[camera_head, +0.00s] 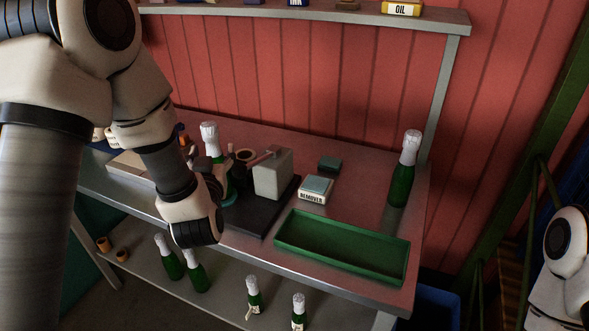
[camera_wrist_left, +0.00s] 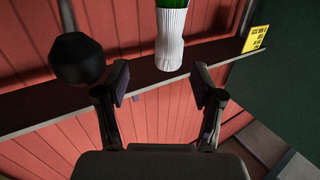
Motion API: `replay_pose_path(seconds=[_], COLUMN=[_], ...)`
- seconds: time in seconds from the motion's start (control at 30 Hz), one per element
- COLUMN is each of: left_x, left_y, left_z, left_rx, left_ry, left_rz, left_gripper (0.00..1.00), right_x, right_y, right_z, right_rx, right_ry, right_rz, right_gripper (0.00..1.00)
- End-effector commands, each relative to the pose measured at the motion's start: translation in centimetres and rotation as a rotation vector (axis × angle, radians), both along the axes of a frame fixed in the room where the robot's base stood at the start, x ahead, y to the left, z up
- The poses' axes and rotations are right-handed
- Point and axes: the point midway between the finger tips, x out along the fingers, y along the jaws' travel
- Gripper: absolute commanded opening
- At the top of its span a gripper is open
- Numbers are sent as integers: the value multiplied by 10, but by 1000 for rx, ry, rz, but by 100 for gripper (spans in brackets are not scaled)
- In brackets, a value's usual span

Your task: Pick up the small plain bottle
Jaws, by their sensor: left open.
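A green bottle with a white foil neck (camera_head: 209,138) stands on the bench beside my left arm, its lower part mostly hidden by the wrist. Another foil-necked green bottle (camera_head: 403,172) stands at the bench's right end. Several more stand on the lower shelf: two with no label showing (camera_head: 169,260) (camera_head: 195,272) and two with pale labels (camera_head: 254,296) (camera_head: 298,313). I cannot tell which is the small plain one. My left gripper (camera_wrist_left: 160,84) is open and empty; a white ribbed foil (camera_wrist_left: 170,42) with green above lies beyond its fingertips. My right gripper is out of view.
A green tray (camera_head: 343,276) lies at the bench front right. A grey block (camera_head: 272,176) on a dark board, a remover box (camera_head: 314,195) and a dark green block (camera_head: 330,163) are nearby. An upper shelf (camera_head: 300,14) runs along the red wall. A blue bin (camera_head: 437,303) stands lower right.

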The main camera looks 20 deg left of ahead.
Motion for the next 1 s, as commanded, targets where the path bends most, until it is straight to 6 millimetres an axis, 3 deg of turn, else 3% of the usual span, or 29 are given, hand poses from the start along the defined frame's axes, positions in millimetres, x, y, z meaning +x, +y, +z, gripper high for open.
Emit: replay_pose_path(seconds=[0.1, 0.5, 0.77, 0.8, 0.97, 1.0], left_x=[7, 66, 72, 72, 72, 72], left_y=[8, 30, 33, 33, 33, 33], left_z=[16, 21, 17, 17, 17, 17], left_rx=[8, 8, 9, 9, 9, 9], left_ry=[-44, -38, -36, -36, -36, -36], left_rz=[18, 14, 13, 13, 12, 12], left_gripper=[68, 68, 68, 61, 4, 0], right_x=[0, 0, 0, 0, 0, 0], right_y=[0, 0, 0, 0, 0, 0], right_z=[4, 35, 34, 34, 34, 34], right_rx=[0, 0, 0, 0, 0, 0], right_ry=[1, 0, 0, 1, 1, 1], right_rz=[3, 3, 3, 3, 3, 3], right_gripper=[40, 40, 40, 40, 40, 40])
